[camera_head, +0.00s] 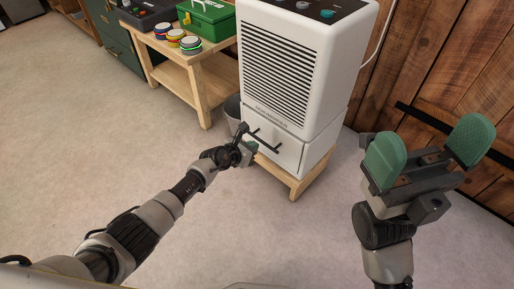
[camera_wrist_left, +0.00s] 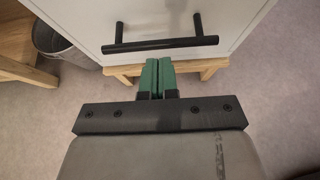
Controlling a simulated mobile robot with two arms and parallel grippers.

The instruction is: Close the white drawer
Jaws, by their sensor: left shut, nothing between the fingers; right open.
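The white drawer (camera_head: 283,150) with a black bar handle is the lower part of a white louvred cabinet (camera_head: 300,60) on a low wooden stand. In the left wrist view the drawer front (camera_wrist_left: 240,15) and its black handle (camera_wrist_left: 165,45) fill the top. My left gripper (camera_head: 250,147) is at the left of the drawer front; in the left wrist view its green fingers (camera_wrist_left: 158,75) are shut together, empty, just below the handle. I cannot tell whether they touch the front. My right gripper (camera_head: 428,152) is open and empty, to the right of the cabinet.
A wooden bench (camera_head: 190,75) holds a green toolbox (camera_head: 207,18) and several coloured round lids. A grey bucket (camera_wrist_left: 48,38) stands left of the drawer. A wooden stand (camera_head: 297,186) is under the cabinet. The wooden plank wall (camera_head: 425,60) is behind on the right. Floor in front is clear.

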